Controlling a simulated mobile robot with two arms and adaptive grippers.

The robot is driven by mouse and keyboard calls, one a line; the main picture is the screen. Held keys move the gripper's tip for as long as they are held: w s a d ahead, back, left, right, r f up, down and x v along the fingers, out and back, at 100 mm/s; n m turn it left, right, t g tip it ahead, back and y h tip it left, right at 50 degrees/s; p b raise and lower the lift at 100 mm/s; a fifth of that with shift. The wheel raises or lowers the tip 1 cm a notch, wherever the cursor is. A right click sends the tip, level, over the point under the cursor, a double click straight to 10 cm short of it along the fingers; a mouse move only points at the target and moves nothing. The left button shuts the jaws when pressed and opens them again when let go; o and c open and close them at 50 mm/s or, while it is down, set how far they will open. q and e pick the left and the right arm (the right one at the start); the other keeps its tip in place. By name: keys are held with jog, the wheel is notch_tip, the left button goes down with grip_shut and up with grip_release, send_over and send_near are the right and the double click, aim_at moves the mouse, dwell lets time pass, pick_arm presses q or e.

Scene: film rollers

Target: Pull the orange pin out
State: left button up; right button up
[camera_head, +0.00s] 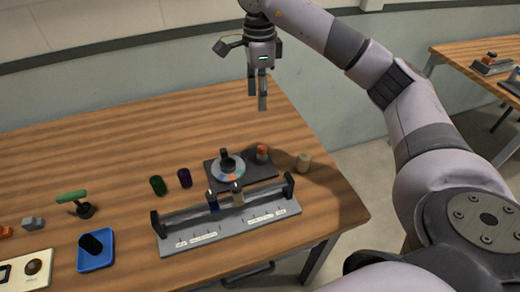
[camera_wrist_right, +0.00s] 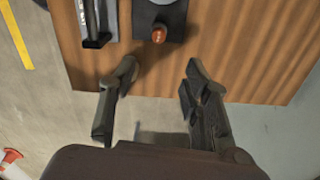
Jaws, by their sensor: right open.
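The orange pin (camera_head: 262,151) stands upright at the right end of a dark base plate (camera_head: 270,172), beside a round dial (camera_head: 228,167) with a dark knob. In the right wrist view the orange pin (camera_wrist_right: 158,35) shows near the top, beyond the fingertips. My right gripper (camera_head: 258,98) hangs fingers down, well above the table's far side, apart from the pin. In the right wrist view my right gripper (camera_wrist_right: 160,72) is open, with nothing between its fingers. How deep the pin sits in its base is hidden. My left gripper is out of view.
A grey rail fixture (camera_head: 230,232) with end posts lies in front of the base. A blue tray (camera_head: 97,263) is at front left. The table's back is clear.

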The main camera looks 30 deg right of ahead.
send_over(262, 146)
notch_tip(262, 146, down, 6)
notch_tip(262, 146, down, 10)
jog(key=shift+f+p, duration=0.2)
jog(key=shift+p, duration=0.4)
jog(key=shift+f, duration=0.45)
jog(key=c, duration=0.9)
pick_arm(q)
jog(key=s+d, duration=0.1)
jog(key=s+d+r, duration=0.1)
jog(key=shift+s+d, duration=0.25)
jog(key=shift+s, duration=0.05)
pick_arm(e)
grip_shut()
